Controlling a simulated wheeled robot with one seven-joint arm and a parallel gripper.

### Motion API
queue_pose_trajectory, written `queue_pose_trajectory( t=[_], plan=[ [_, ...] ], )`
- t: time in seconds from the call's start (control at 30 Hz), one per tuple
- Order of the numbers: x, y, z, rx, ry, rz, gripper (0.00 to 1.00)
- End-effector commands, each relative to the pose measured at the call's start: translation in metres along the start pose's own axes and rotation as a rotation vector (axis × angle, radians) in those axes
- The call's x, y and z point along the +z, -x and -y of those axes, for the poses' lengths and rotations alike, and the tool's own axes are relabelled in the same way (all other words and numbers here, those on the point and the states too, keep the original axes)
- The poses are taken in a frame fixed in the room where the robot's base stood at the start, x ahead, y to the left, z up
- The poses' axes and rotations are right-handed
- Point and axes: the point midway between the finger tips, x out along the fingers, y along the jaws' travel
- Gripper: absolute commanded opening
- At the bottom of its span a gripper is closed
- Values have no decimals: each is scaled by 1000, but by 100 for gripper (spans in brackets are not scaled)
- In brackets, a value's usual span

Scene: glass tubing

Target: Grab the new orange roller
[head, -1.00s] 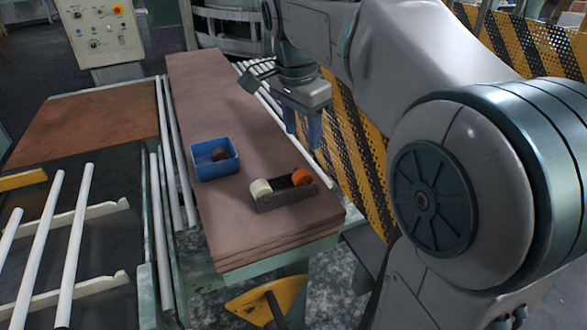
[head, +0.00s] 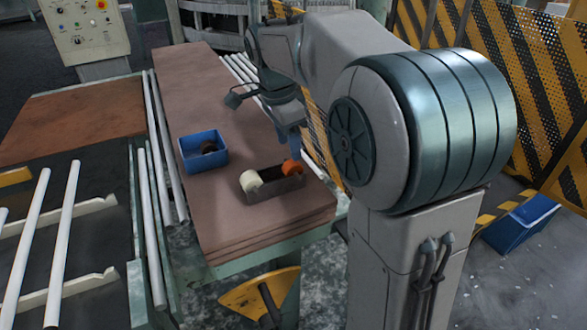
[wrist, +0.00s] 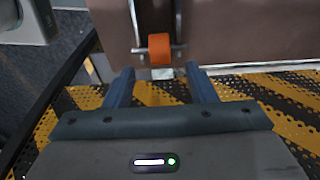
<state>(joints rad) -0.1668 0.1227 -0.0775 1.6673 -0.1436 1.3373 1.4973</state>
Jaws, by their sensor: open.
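The orange roller (head: 292,167) sits at the right end of a small dark tray (head: 275,187) on the brown board stack. A cream roller (head: 250,181) sits at the tray's left end. In the wrist view the orange roller (wrist: 160,48) lies on a thin metal axle, ahead of and between my fingertips. My gripper (wrist: 160,72) is open and empty, its two blue fingers just short of the roller. In the head view my gripper (head: 290,143) is just behind the orange roller, and my arm hides part of it.
A blue bin (head: 204,152) with a dark brown round piece inside stands left of the tray. White tubes (head: 66,240) lie on the left bench. Yellow-black perforated guarding (head: 520,90) stands at the right. The board's far part is clear.

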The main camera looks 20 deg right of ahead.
Motion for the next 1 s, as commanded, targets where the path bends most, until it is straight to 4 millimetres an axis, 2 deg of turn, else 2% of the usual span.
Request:
queue_pose_trajectory(
  t=[0.3,0.6,0.63,0.7,0.8,1.0],
  plan=[
    [-1,-43,0,4,-1,0,51],
    [-1,-50,0,1,0,0,51],
    [-1,-50,0,1,0,0,45],
    [-1,-50,0,1,0,0,26],
    [-1,-49,0,1,0,0,2],
    [-1,-49,0,0,1,0,2]
  ],
)
